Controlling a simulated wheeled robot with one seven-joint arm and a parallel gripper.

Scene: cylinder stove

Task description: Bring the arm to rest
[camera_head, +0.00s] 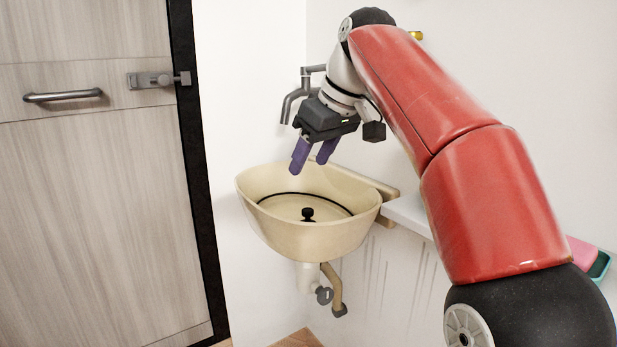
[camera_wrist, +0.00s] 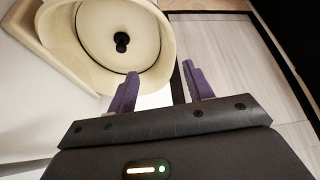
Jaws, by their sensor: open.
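My gripper (camera_head: 313,160) has two purple fingers and hangs above the back part of a beige sink (camera_head: 310,238) in the head view. The fingers are apart with nothing between them. In the wrist view my gripper (camera_wrist: 166,80) is also open and empty, with the sink (camera_wrist: 158,45) beyond it to the upper left. My red arm reaches in from the lower right of the head view, bent at the elbow and extended toward the sink.
A grey faucet (camera_head: 296,100) is on the wall close behind my gripper. A white ledge (camera_head: 408,214) is right of the sink. Pink and green items (camera_head: 586,254) lie far right. A wooden door (camera_head: 95,200) with handle stands left.

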